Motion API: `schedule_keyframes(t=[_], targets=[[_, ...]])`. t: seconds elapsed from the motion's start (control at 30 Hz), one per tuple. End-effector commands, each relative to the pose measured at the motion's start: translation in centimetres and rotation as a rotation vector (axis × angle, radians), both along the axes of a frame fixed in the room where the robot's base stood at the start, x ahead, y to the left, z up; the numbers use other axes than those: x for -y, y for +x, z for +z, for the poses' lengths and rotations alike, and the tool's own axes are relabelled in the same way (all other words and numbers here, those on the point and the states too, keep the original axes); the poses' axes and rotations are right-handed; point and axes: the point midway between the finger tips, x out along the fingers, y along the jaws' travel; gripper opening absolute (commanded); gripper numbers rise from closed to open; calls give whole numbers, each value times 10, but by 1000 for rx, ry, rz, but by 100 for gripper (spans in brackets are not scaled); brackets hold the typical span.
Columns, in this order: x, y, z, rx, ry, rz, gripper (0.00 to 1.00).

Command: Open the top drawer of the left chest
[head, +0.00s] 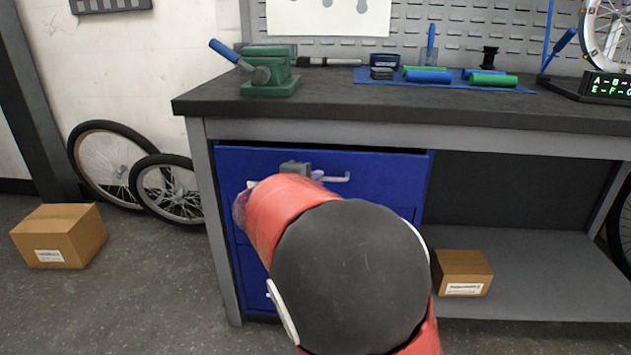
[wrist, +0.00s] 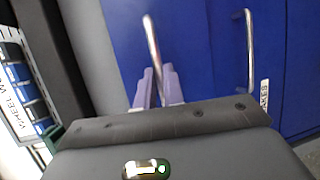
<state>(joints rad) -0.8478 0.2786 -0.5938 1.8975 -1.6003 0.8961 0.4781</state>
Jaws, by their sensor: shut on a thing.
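The blue chest (head: 230,215) stands under the left part of the workbench. Its top drawer (head: 385,165) has a bar handle (head: 340,179), partly hidden by my arm in the head view. My gripper (wrist: 156,88) has pale purple fingers, shut on the top drawer's handle (wrist: 152,45), which runs up from between them in the wrist view. A lower drawer's handle (wrist: 249,55) shows to the right there, untouched. A dark gap runs along the top drawer's upper edge in the head view; how far the drawer is out is hard to tell.
The workbench (head: 330,115) carries a green vise (head: 270,72) and blue and green grips (head: 430,76). Cardboard boxes sit on the floor at left (head: 60,235) and on the lower shelf (head: 462,272). Wheels (head: 110,160) lean on the wall left of the chest.

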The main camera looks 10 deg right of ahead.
Motion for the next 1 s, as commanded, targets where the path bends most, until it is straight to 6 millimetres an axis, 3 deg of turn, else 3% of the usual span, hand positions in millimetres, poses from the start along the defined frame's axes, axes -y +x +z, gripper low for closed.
schedule_keyframes(t=[0.4, 0.6, 0.8, 1.0], targets=[[-31, -98, -4, 0, 2, 3, 0], [-45, -138, -3, -1, 1, 2, 0], [-53, -164, -2, -1, 0, 0, 0], [-57, -175, -1, -1, -1, 0, 0]])
